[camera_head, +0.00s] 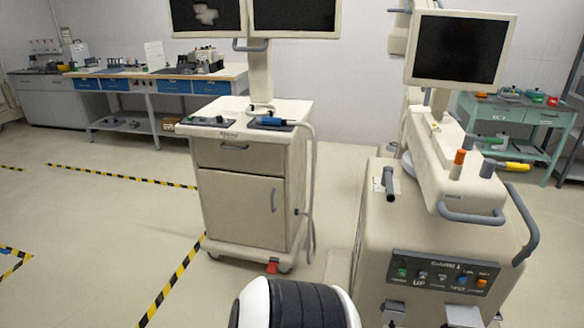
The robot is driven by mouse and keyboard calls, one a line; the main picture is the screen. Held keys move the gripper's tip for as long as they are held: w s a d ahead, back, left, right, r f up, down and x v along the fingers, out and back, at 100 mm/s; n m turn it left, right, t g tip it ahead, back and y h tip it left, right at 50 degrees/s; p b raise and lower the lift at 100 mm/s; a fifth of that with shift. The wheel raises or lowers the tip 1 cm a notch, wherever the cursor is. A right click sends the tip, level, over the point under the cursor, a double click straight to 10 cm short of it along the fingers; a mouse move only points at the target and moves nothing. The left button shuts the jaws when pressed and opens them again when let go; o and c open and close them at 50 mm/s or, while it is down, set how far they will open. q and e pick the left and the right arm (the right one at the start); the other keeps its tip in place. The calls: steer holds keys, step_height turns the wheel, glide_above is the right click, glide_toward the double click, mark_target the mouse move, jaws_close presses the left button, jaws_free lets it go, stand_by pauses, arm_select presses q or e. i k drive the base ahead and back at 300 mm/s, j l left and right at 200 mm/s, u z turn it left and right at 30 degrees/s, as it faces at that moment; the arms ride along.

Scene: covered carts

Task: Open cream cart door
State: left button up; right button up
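The cream cart (188,155) stands upright on wheels near the middle of the view. Its door (238,210) is the large lower front panel and appears shut. A grey vertical handle (273,201) is on the door's right side. A shut drawer (240,156) with a small grey handle is above the door. Neither of my grippers is in view.
A bulky cream machine (375,235) with a screen (459,48) stands close on the right. A cable (309,190) hangs down the cart's right side. Benches (140,80) line the back wall. Floor left of the cart is open, with striped tape (120,177).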

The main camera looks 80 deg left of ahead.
mark_target(240, 209)
steer(key=u, duration=3.2)
